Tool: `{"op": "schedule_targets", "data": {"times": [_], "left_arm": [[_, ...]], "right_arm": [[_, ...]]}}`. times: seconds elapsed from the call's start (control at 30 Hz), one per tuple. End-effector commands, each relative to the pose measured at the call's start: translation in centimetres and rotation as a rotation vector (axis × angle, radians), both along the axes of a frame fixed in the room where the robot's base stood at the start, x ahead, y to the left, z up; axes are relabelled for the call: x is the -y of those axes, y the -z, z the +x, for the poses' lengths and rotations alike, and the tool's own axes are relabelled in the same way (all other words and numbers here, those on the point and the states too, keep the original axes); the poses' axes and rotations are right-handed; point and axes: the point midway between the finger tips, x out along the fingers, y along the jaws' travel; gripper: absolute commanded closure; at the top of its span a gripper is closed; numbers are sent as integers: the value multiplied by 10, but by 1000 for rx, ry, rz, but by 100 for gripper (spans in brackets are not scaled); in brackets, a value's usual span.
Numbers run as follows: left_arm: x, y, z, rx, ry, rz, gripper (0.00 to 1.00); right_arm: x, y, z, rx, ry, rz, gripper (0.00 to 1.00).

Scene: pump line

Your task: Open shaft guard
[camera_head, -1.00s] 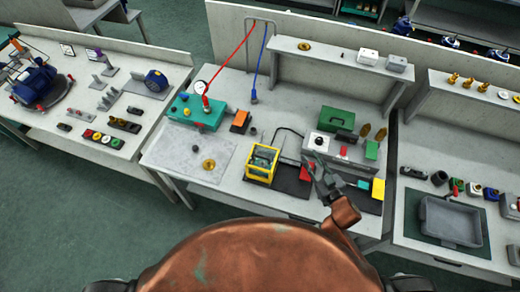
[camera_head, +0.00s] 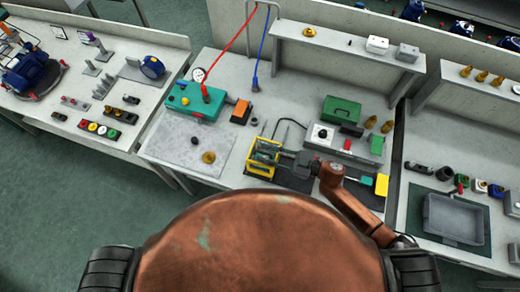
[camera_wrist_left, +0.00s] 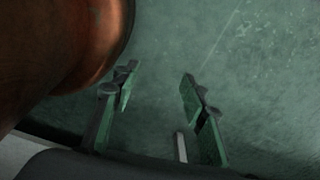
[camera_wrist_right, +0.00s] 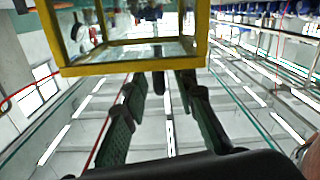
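The shaft guard is a yellow-framed box with clear panes (camera_head: 264,157), standing on the middle bench. In the right wrist view its yellow lower bar (camera_wrist_right: 130,68) runs across the top. My right gripper (camera_head: 284,158) reaches in from the right at the guard's right side. Its two fingers (camera_wrist_right: 158,95) are apart, just below the bar. A small dark tab (camera_wrist_right: 158,83) under the bar shows between the fingertips; I cannot tell whether they touch it. My left gripper (camera_wrist_left: 155,90) is open and empty above the green floor.
Left of the guard are a teal pump box (camera_head: 193,101) with red and blue hoses, and a grey plate (camera_head: 190,150). A control box (camera_head: 322,134) and green case (camera_head: 341,110) stand behind my right arm. A grey tray (camera_head: 453,217) is on the right bench.

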Motion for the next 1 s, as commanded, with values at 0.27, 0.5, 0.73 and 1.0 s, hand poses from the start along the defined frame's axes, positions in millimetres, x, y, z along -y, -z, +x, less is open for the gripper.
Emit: {"op": "schedule_targets", "data": {"times": [0.27,0.5,0.73,1.0], "left_arm": [[0,-3,0,-1,0,0,60],[0,-4,11,14,2,-1,60],[0,-4,12,16,3,-1,60],[0,-4,10,12,2,0,60]], "right_arm": [[-24,0,8,0,3,0,74],[-24,0,9,0,5,-1,74],[-24,0,9,0,6,0,87],[-24,0,9,0,6,0,100]]}}
